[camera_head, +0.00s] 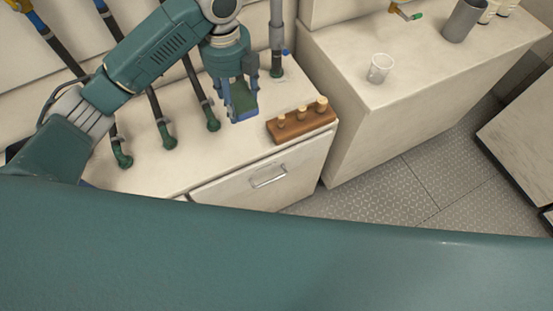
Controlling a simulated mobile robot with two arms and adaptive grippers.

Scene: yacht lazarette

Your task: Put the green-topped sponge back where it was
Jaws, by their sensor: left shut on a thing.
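The green-topped sponge (243,106), with a bluish side showing, is between the fingers of my left gripper (241,98). The gripper points down and is shut on it, over the pale counter (180,165) just left of the wooden block with pegs. The fingers and wrist hide part of the sponge. I cannot tell whether its underside touches the counter. My right gripper is not in view.
A brown wooden block (298,128) with light pegs sits at the counter's right front edge. Dark hoses with green ends (168,138) stand at left. A white cup (381,68) and a grey cylinder (464,20) stand on the right-hand counter. A drawer handle (269,178) sticks out below.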

